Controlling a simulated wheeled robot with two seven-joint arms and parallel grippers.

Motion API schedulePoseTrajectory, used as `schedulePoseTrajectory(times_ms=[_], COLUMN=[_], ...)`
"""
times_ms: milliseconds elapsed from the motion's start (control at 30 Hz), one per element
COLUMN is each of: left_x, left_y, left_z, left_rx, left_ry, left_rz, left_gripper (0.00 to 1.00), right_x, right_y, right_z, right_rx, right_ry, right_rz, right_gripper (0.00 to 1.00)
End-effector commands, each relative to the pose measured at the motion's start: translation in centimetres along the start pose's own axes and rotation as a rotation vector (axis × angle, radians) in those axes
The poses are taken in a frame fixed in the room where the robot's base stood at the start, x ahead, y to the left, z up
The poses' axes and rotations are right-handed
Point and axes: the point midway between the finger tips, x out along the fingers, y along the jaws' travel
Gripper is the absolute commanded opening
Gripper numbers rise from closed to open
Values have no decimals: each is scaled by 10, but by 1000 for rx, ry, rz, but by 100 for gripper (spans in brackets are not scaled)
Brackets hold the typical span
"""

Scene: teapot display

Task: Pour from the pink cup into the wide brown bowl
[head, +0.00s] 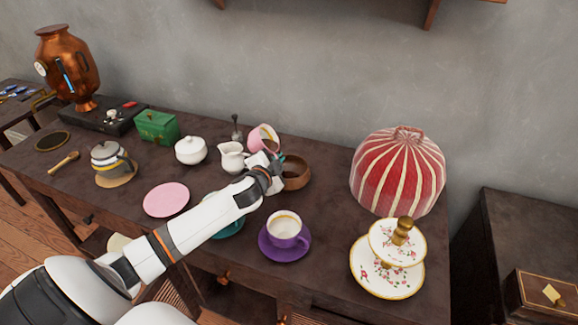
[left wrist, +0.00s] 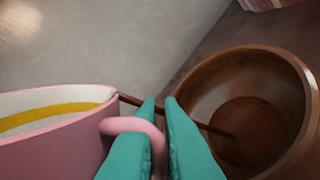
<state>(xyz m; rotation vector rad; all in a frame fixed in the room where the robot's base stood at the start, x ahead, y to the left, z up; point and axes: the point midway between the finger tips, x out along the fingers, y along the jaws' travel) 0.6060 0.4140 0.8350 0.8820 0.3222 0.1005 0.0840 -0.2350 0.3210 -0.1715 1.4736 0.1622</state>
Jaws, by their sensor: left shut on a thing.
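The pink cup (head: 259,134) is tilted above the table, beside the wide brown bowl (head: 298,172). My left gripper (head: 276,160) is shut on the cup's handle. In the left wrist view, the teal fingers (left wrist: 161,125) pinch the handle of the pink cup (left wrist: 60,145), and a yellow band shows inside the cup. A thin brown streak, like a stream of liquid, runs from the cup's rim behind the fingertips into the brown bowl (left wrist: 195,110). Dark brown shows in the bowl's bottom. My right gripper is not in view.
A white pitcher (head: 231,158) and a white sugar bowl (head: 190,150) stand left of the cup. A purple cup (head: 288,236) on a saucer stands in front. A red striped dome (head: 397,175) and a tiered stand (head: 385,280) are at the right.

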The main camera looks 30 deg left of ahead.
Motion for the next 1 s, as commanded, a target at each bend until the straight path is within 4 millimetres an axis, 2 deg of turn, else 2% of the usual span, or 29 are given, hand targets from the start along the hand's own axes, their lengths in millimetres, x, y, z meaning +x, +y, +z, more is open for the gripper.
schedulePoseTrajectory(times_ms=[1000], left_x=[-1], left_y=[4], left_z=[-2], left_rx=[117], left_ry=[35], left_rz=[16], left_gripper=[0], right_x=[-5], right_y=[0], right_z=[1], right_rx=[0], right_ry=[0], right_rz=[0], right_gripper=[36])
